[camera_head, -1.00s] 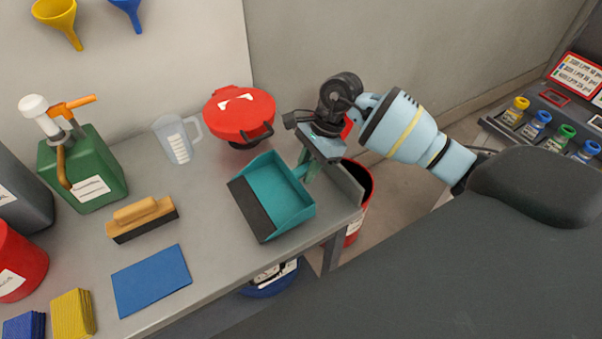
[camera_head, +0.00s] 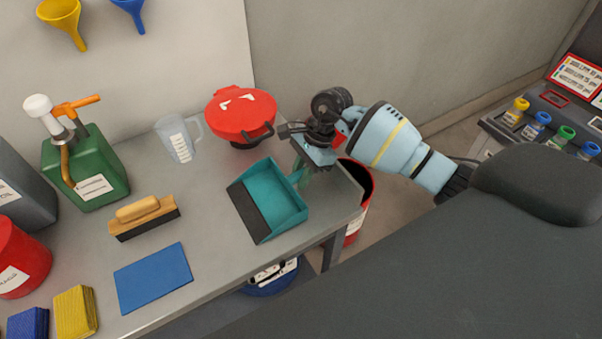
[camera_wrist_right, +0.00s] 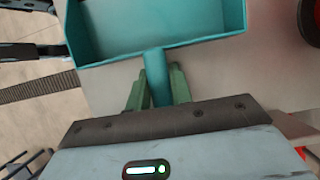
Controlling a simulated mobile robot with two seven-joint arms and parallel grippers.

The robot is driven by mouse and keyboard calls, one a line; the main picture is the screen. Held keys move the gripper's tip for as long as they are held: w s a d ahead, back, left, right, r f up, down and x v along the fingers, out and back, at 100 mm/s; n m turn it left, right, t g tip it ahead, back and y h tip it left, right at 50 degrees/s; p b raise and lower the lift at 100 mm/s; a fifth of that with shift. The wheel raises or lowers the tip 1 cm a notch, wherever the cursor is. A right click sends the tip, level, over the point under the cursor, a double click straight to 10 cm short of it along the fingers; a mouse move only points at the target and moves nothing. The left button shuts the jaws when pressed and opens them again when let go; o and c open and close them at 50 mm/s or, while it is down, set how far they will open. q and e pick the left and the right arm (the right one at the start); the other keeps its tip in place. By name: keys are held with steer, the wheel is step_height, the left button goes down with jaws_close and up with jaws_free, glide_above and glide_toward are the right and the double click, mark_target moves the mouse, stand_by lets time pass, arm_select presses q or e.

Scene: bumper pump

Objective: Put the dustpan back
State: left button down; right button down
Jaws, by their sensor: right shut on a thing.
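The teal dustpan (camera_head: 272,197) with a dark front lip is at the right end of the grey table, its handle toward the right. My right gripper (camera_head: 301,177) is at its handle side. In the right wrist view the dustpan (camera_wrist_right: 160,25) lies ahead, and the green fingers of my right gripper (camera_wrist_right: 156,88) are shut on its handle (camera_wrist_right: 157,75), one on each side. I cannot tell whether the pan touches the table. The left gripper is not in view.
A red lidded container (camera_head: 241,115) and a clear measuring jug (camera_head: 178,138) stand behind the dustpan. A wooden brush (camera_head: 144,216) and a blue mat (camera_head: 153,278) lie to its left. A red bin (camera_head: 358,190) stands beyond the table's right edge.

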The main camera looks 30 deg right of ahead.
steer(key=shift+f, duration=0.15)
steer(key=c, duration=1.3)
jaws_free()
steer(key=shift+o, duration=0.2)
steer(key=shift+r, duration=0.35)
steer(key=v, duration=1.1)
steer(key=shift+d+r, duration=0.2)
steer(key=shift+r, duration=0.1)
